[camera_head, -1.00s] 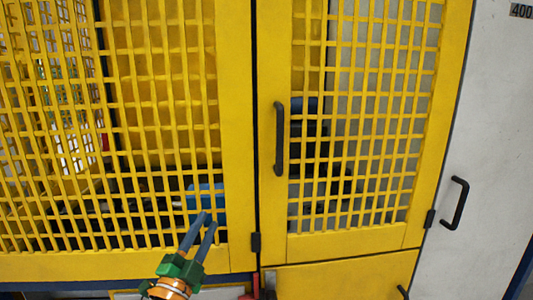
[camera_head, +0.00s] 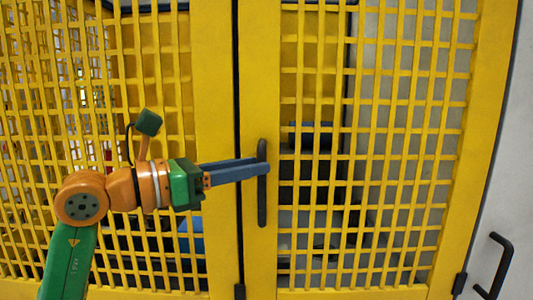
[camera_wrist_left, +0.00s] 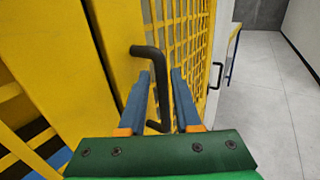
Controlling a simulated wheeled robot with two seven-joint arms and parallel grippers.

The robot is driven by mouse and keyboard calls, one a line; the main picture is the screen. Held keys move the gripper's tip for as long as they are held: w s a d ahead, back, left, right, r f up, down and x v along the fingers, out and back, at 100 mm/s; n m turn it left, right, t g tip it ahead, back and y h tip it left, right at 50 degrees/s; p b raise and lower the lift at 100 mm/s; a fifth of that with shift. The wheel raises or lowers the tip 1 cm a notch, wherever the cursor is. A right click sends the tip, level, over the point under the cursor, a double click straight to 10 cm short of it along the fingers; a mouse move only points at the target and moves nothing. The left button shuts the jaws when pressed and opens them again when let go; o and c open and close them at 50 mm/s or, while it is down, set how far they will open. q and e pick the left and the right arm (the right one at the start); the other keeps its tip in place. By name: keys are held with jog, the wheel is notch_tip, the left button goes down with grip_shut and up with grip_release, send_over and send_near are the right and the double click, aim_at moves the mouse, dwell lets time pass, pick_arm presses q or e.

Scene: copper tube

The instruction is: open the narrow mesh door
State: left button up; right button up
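The narrow mesh door (camera_head: 258,60) is a yellow framed grid panel on the right in the head view, and it looks closed. Its black upright bar handle (camera_head: 262,205) is on its left edge. My left gripper (camera_head: 268,167) reaches in from the left, its blue-grey fingers level with the handle's upper half. In the left wrist view, the handle (camera_wrist_left: 152,52) passes between the two fingers of the left gripper (camera_wrist_left: 163,75), which are apart with a gap beside the bar. Contact with the bar cannot be told. My right gripper is in neither view.
A wider yellow mesh panel (camera_head: 215,50) stands left of the door, behind my left arm. A light grey cabinet with another black handle (camera_head: 497,265) is at the right. In the left wrist view, open grey floor (camera_wrist_left: 265,110) lies to the right.

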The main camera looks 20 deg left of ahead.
pick_arm(q)
jog(key=x, duration=0.3)
jog(key=shift+d+f+p, duration=0.1)
jog(key=shift+p, duration=0.2)
jog(key=shift+s, duration=0.1)
grip_shut()
dwell(1.0)
